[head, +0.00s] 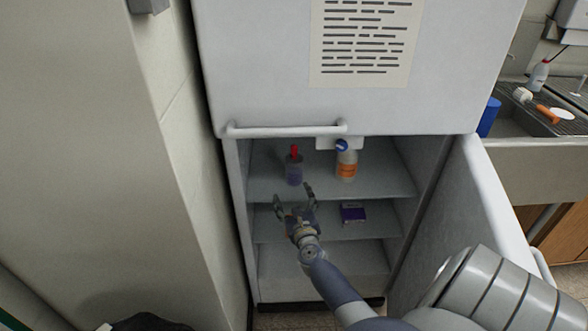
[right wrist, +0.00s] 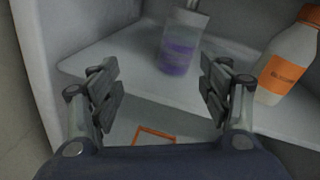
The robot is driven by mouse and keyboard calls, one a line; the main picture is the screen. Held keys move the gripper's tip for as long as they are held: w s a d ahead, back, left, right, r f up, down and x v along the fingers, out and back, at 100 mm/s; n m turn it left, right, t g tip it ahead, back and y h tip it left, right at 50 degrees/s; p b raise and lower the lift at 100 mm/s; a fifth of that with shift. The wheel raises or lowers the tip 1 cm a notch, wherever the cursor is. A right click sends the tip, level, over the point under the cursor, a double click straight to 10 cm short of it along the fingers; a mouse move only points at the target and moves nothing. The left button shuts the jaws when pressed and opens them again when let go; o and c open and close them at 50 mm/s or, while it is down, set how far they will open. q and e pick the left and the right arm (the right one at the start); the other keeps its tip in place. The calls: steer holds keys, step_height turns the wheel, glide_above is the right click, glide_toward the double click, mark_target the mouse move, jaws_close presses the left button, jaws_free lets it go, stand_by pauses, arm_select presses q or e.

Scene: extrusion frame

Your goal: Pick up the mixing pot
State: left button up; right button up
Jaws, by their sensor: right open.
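No thing in view is plainly marked as the mixing pot. A clear vessel with purple contents and a red top (head: 294,170) stands upright on the upper shelf of the open cabinet; it also shows in the right wrist view (right wrist: 178,55), beyond the fingers, its top cut off. My right gripper (head: 295,198) is open and empty in front of the shelves, just below and in front of this vessel in the head view. In the right wrist view its fingers (right wrist: 160,88) are spread apart and touch nothing visible. My left gripper is not in view.
A white bottle with an orange label (head: 346,166) stands right of the vessel. A small purple box (head: 353,213) lies on the middle shelf. The cabinet door (head: 485,190) stands open at right. A wall (head: 185,170) is close on the left. The lowest shelf looks clear.

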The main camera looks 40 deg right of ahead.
mark_target(297, 165)
steer(key=w+d+r+m, duration=0.1)
steer(key=d, duration=0.1)
steer(key=w+d+r+m+h, duration=0.1)
steer(key=r+m, duration=0.1)
steer(key=w+d+r+m, duration=0.1)
steer(key=w+d+r, duration=0.1)
steer(key=shift+d+r+m+h, duration=0.15)
steer(key=shift+d+m+h, duration=0.15)
steer(key=shift+w+d, duration=0.2)
steer(key=shift+w, duration=0.1)
steer(key=shift+b+x, duration=0.65)
steer(key=shift+x, duration=1.9)
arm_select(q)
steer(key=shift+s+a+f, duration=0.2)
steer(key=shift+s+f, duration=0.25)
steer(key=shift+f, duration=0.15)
arm_select(e)
steer(key=shift+a, duration=0.2)
steer(key=shift+r, duration=0.1)
steer(key=c, duration=1.2)
